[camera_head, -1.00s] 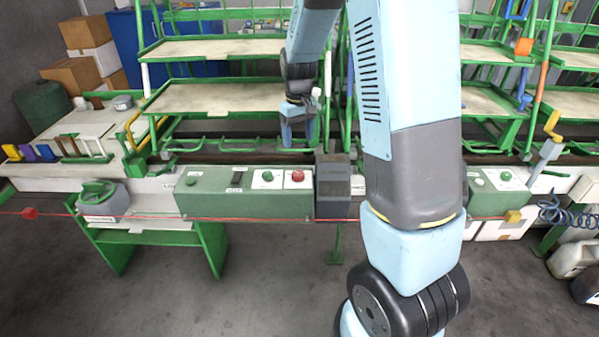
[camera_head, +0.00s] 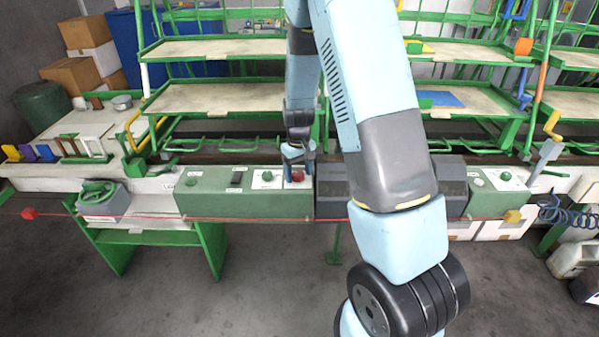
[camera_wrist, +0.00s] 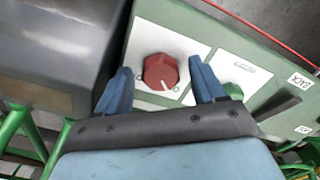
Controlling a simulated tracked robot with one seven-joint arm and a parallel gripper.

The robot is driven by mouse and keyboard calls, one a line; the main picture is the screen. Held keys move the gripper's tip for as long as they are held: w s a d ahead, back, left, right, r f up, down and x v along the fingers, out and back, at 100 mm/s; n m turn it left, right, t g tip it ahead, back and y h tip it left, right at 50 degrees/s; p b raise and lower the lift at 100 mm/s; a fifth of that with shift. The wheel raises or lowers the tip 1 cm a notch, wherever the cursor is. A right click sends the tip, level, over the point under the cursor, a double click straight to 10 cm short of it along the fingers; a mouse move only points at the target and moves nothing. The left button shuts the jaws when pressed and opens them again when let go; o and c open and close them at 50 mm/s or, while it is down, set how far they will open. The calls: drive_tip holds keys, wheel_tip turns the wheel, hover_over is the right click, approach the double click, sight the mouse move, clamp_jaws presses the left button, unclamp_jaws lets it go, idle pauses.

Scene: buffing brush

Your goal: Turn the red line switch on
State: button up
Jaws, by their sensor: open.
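I cannot tell whether the fingertips reach down to the knob's height.
A green knob (camera_head: 267,176) sits on the same box (camera_head: 240,204), beside the red switch. A grey metal housing (camera_head: 331,190) adjoins the box on the right. A red cord (camera_head: 130,216) runs along the front. Green shelf racks (camera_head: 210,97) stand behind.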

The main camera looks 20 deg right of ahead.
drive_tip(key=shift+f, duration=0.2)
drive_tip(key=c, duration=1)
drive_tip(key=shift+d, duration=0.2)
drive_tip(key=shift+c, duration=0.3)
drive_tip(key=shift+a, duration=0.15)
